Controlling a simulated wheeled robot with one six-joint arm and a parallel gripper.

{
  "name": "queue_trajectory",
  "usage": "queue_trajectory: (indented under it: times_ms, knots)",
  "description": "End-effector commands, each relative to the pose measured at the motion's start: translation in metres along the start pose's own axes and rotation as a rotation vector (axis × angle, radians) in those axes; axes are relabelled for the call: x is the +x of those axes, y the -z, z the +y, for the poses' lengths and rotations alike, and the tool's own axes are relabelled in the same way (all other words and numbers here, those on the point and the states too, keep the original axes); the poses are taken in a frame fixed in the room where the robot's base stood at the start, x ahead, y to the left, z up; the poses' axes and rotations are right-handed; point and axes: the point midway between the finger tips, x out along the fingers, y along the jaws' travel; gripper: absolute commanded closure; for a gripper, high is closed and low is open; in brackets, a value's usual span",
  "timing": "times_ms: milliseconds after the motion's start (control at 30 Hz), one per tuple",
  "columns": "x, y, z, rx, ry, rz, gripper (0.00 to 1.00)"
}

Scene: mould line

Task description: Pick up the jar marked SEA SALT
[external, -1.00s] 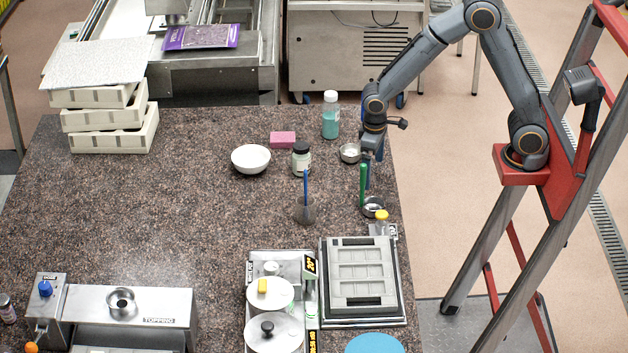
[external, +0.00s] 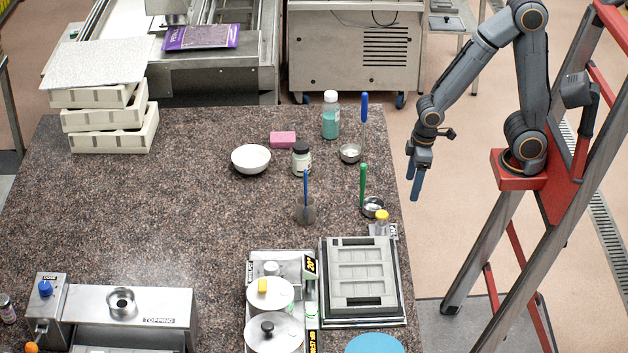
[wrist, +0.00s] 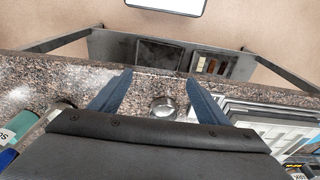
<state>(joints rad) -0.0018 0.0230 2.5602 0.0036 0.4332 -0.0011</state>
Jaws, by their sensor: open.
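A squat jar with a dark lid and a pale label (external: 301,160) stands upright on the speckled counter (external: 180,220) in the external view. Its lettering is too small to read, so I cannot tell whether it is marked SEA SALT. A taller teal bottle with a white cap (external: 331,117) stands behind it to the right. My gripper (external: 415,192) is open and empty, pointing down just beyond the counter's right edge, well right of the jar. In the wrist view my gripper (wrist: 159,77) shows its two blue fingers apart with nothing between them.
A blue-handled tool (external: 305,187) stands in front. A grey tray (external: 394,290) lies nearer. The counter's left-middle is clear.

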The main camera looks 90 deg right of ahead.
Motion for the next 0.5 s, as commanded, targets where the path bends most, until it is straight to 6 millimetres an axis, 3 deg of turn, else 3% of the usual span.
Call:
queue_trajectory:
  times_ms: [500]
  knots:
    - [-0.073,0.010,0.000,0.001,0.000,0.005,0.30]
